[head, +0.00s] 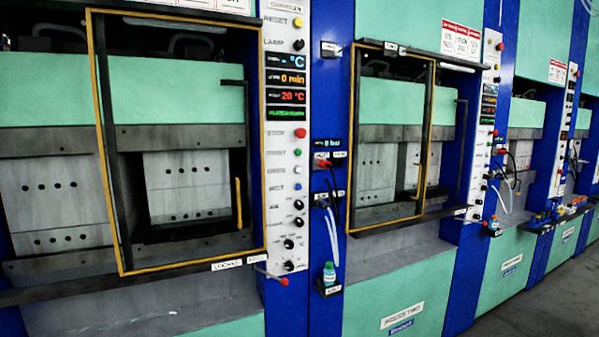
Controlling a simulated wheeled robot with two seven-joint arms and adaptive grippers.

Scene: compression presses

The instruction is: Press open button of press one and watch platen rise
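The nearest press (55,105) fills the left of the head view. Its yellow-edged sliding guard (100,140) stands in front of the opening. Inside, a pale block with holes (185,170) shows between dark plates. The control panel (283,215) stands to the right of the opening. It carries a red button (300,133), a green button (298,153), a white button (297,170) and a blue button (297,187). The small labels beside them are too blurred to read surely. Displays above show "0 min" and "20 °C". Neither of my grippers is in view.
A second press labelled "PRESS TWO" (402,308) stands to the right, with more presses beyond. A red-tipped lever (278,277) juts out below the panel. A small bottle (329,275) sits on a bracket between the presses. Grey floor (545,305) is clear at lower right.

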